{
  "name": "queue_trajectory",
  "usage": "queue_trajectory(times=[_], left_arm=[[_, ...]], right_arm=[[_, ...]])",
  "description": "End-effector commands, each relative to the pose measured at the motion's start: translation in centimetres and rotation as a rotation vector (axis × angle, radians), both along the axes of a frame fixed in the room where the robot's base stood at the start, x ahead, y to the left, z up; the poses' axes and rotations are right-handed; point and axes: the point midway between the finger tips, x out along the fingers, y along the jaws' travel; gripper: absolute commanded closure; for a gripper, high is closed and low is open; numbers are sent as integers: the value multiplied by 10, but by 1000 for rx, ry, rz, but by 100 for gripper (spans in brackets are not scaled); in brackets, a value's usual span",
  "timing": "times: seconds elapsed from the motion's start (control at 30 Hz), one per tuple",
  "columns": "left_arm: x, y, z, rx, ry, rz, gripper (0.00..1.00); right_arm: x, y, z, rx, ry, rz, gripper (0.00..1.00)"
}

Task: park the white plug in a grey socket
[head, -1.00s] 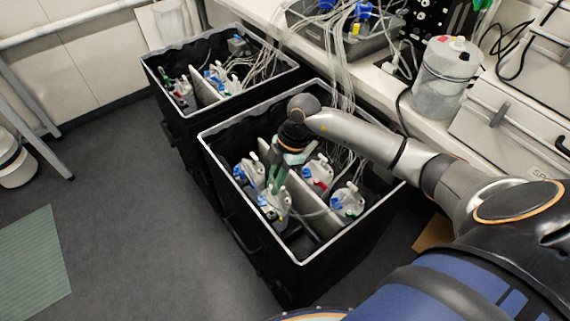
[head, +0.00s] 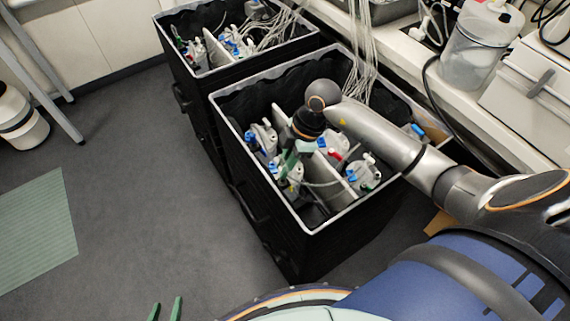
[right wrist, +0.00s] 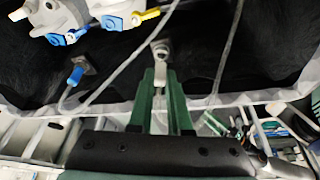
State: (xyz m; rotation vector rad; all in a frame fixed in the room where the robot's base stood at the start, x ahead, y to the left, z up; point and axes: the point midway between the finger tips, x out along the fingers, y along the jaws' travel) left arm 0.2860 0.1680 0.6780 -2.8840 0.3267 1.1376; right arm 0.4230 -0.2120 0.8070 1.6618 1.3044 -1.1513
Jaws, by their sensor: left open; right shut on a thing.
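My right gripper (head: 290,158) reaches down into the front black bin (head: 246,150), among the bottle caps and tubes. In the right wrist view its green fingertips (right wrist: 166,78) are shut on the white plug (right wrist: 159,76), a small pale piece between them. A light grey piece (right wrist: 162,48) that looks like a socket sits just beyond the fingertips; I cannot tell whether the plug touches it or is in it. Another grey socket (right wrist: 86,64) has a blue plug (right wrist: 75,76) at it. My left gripper (head: 166,310) is open and empty at the bottom edge of the head view.
The front bin holds several white bottle tops (head: 363,172) with blue and red clips, and a divider (head: 335,183). Thin tubes (head: 362,40) run up to the bench. A second bin (head: 190,85) stands behind.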

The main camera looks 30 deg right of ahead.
Motion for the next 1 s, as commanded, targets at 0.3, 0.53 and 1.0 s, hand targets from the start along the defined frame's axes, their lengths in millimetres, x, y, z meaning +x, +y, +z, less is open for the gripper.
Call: queue_trajectory(times=[0.3,0.53,1.0], left_arm=[[2,-4,0,-4,1,-6,50],[2,-4,6,-5,-3,-6,50],[3,-4,6,-5,-6,-8,50]], right_arm=[[0,0,-3,0,0,0,100],[-1,-1,-3,-2,-5,0,100],[0,-1,-4,-2,-8,0,100]])
